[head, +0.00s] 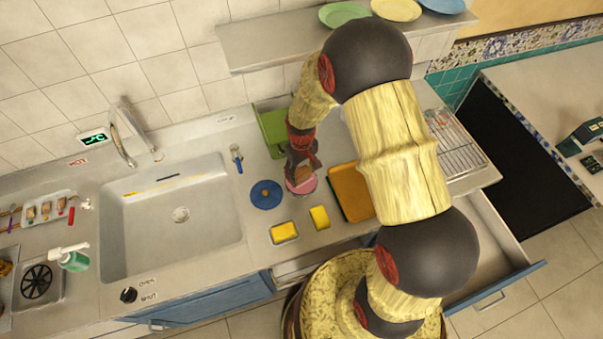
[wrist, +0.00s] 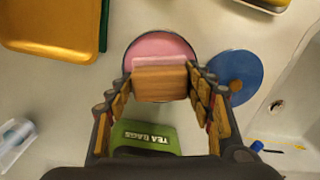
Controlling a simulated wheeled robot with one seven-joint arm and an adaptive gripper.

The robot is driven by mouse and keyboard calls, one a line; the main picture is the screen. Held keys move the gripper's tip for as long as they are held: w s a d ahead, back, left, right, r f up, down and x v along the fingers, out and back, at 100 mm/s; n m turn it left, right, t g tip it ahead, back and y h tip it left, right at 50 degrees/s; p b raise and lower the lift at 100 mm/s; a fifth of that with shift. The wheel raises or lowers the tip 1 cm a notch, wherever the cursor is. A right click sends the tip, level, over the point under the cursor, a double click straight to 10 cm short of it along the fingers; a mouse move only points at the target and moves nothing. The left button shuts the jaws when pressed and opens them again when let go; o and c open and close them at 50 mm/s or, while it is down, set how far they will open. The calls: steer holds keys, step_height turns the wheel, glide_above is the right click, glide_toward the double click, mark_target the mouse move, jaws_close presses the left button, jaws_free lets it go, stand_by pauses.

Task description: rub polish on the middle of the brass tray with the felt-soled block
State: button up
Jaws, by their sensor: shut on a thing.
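My gripper (wrist: 160,88) is shut on a wooden block (wrist: 160,84), with a pale pink strip, likely the felt, along its far lower edge. In the head view my gripper (head: 300,172) hides most of the block. The block is over a round tin with a pink surface (wrist: 158,45), which also shows in the head view (head: 305,186). I cannot tell whether the block touches the pink surface. The golden-orange brass tray (head: 351,192) lies right of the tin in the head view and at upper left in the wrist view (wrist: 50,25). Its middle is bare.
A blue disc (head: 266,194) lies beside the tin. A green tea bags box (wrist: 145,139) stands behind it. The sink (head: 180,240) is at left, a wire rack (head: 455,145) at right. A drawer (head: 500,260) is open.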

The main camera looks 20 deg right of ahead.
mark_target(302, 172)
steer(key=shift+r+p, duration=1.4)
steer(key=shift+r, duration=0.95)
steer(key=shift+f, duration=0.1)
